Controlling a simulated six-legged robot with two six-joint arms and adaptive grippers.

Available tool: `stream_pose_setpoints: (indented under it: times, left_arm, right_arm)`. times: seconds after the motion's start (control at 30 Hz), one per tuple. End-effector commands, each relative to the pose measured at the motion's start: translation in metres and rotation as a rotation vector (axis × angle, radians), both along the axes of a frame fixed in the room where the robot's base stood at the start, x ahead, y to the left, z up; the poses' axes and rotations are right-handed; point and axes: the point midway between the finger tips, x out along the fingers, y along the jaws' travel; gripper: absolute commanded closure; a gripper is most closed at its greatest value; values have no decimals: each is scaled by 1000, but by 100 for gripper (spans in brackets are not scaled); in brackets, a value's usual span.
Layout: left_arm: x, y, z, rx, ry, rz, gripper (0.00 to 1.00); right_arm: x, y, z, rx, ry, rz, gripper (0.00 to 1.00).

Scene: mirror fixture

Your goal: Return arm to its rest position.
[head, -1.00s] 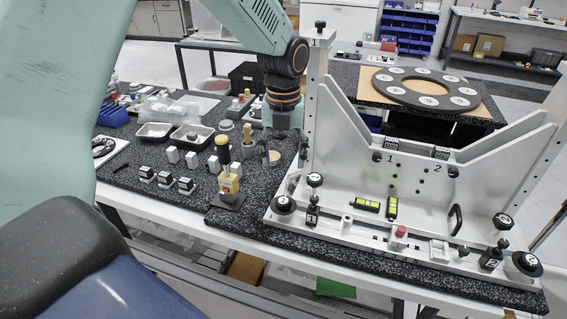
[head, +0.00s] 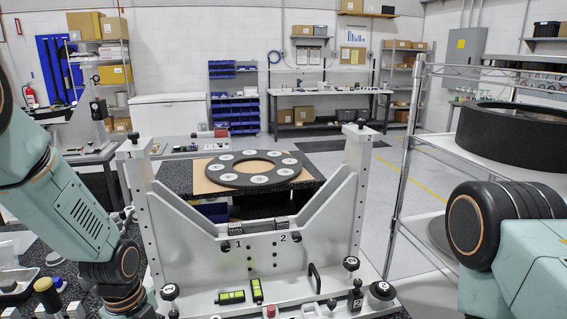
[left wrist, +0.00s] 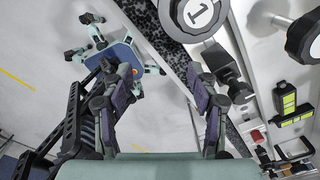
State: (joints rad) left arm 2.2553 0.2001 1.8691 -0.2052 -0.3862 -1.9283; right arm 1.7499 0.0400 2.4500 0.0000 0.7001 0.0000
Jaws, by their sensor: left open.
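My left arm comes in from the left in the head view, bent down with its wrist at the bottom edge, left of the white mirror fixture (head: 270,262). Its fingers are below that picture. In the left wrist view my left gripper (left wrist: 156,85) has its two dark fingers spread wide, with nothing between them but floor and a strip of table edge. A black knob marked 1 (left wrist: 198,14) on the fixture lies just beyond the right finger. Part of my right arm shows at the right of the head view; its gripper is out of sight.
A black ring with white discs (head: 254,170) lies on a table behind the fixture. A wire shelf rack (head: 408,200) with a large black ring (head: 515,135) stands at the right. Yellow-green levels (head: 231,297) sit on the fixture's base. Open floor lies behind.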

Motion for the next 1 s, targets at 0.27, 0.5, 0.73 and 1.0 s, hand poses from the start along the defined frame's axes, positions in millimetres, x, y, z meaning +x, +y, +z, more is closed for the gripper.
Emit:
stream_pose_setpoints:
  times: [0.27, 0.5, 0.73, 1.0]
  left_arm:
    - [-70, -23, -70, -17, 43, 541, 41]
    - [-142, -36, -112, -11, 73, 1065, 41]
    - [-211, -41, -130, 10, 82, 1543, 41]
    - [-269, -39, -131, 29, 66, 1968, 41]
  right_arm:
    - [0, 0, 0, 0, 0, 0, 37]
    - [0, 0, 0, 0, 0, 0, 37]
    - [0, 0, 0, 0, 0, 0, 37]
    - [0, 0, 0, 0, 0, 0, 37]
